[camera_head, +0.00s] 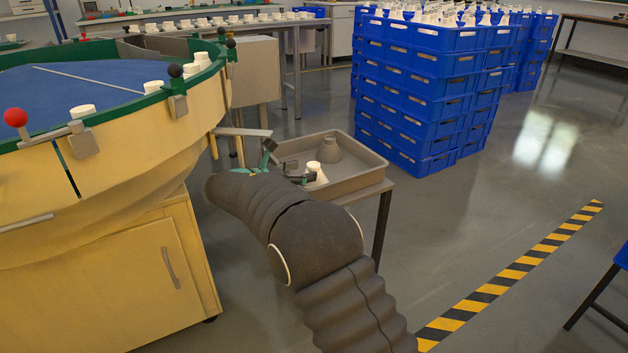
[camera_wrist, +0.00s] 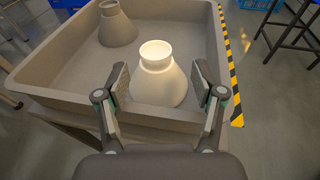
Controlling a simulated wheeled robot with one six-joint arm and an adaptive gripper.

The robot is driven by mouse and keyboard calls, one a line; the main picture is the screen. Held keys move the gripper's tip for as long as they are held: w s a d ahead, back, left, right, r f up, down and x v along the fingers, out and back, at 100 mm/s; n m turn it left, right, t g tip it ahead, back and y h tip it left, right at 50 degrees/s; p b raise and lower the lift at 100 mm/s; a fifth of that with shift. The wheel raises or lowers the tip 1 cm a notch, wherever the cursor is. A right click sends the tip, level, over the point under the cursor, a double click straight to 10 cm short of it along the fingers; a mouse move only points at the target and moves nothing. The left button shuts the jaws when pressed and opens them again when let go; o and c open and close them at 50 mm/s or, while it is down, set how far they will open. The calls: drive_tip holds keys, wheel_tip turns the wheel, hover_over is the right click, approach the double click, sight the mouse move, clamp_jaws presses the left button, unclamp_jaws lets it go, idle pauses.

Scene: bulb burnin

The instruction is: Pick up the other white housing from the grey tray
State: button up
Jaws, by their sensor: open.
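A white housing (camera_wrist: 158,78), cone-shaped with a narrow open neck on top, stands upright in the grey tray (camera_wrist: 68,92) near its front wall. In the head view the same white housing (camera_head: 315,174) is partly hidden by my gripper. My gripper (camera_wrist: 160,88) is open, with one finger on each side of the white housing's lower part. I cannot tell whether either finger touches it. A grey-looking housing of similar shape (camera_wrist: 117,26) stands farther back in the tray, and it also shows in the head view (camera_head: 330,152).
The tray sits on a small stand beside a round yellow machine (camera_head: 110,190) with a blue top. Stacked blue crates (camera_head: 420,90) stand behind the tray. A yellow-black floor stripe (camera_head: 520,268) runs at the right, with open floor around it.

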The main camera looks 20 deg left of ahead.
sight(309, 166)
drive_tip(key=x, duration=0.5)
drive_tip(key=shift+w+a+r+b, duration=0.15)
drive_tip(key=shift+r+b, duration=0.15)
drive_tip(key=c, duration=1.3)
